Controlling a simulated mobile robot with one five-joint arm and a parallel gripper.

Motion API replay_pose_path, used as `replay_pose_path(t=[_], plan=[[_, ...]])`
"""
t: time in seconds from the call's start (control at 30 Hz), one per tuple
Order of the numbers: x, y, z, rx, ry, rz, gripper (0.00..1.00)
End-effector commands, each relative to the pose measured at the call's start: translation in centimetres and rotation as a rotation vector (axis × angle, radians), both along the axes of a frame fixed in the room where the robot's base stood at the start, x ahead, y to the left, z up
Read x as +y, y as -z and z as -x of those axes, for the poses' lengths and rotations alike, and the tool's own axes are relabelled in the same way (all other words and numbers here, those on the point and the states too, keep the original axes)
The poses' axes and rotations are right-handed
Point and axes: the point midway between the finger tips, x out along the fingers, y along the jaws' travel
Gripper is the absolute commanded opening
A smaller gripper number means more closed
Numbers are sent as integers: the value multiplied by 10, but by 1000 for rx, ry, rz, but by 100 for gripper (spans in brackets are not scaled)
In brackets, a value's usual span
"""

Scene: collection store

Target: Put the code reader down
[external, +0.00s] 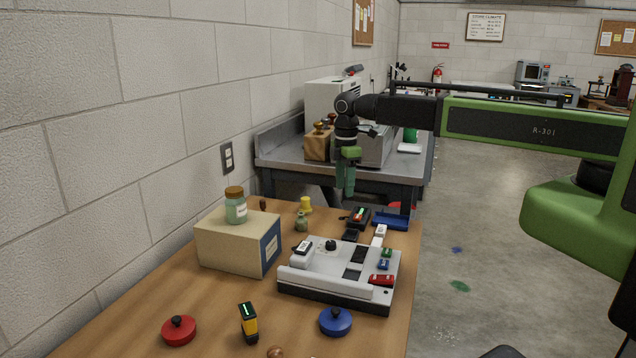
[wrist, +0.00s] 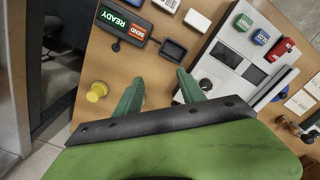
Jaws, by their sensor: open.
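A yellow and black handheld device with a lit green display, which looks like the code reader (external: 249,324), stands on the front part of the wooden table (external: 130,318). My gripper (external: 346,190) hangs fingers-down above the table's far part, well away from that device. In the wrist view my gripper (wrist: 160,84) has its two green fingers apart, with only bare wood seen between them. A small black device with a grey screen (wrist: 173,50) lies just beyond the fingertips, beside the white console (wrist: 213,65).
A black READY/SEND box (wrist: 122,23) sits by the small device. The console (external: 335,290) carries coloured blocks. A cardboard box (external: 225,245) with a jar (external: 236,208), a yellow knob (external: 305,205), a red lid (external: 179,332) and a blue lid (external: 336,322) stand around. Bare wood shows between them.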

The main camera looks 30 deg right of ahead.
Motion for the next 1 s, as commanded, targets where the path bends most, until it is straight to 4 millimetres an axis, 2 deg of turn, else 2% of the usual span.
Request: replay_pose_path(t=[0.03,0.07,0.1,0.2,0.3,0.33,0.4,0.5,0.53,0.7,0.93,1.0], plan=[[-68,0,-7,0,218,0,47],[-103,0,-11,1,353,0,47],[-148,0,-14,0,534,0,47],[-246,0,-8,0,943,-1,47],[-312,0,5,-1,1244,-1,47],[-326,0,9,-1,1311,-1,47],[-348,0,16,-1,1426,-1,47],[-362,0,19,-1,1501,-1,47],[-364,0,19,-1,1509,-1,47],[-363,0,18,-1,1508,0,69],[-362,0,18,-1,1504,-2,69],[-351,3,12,-4,1479,-28,69]])
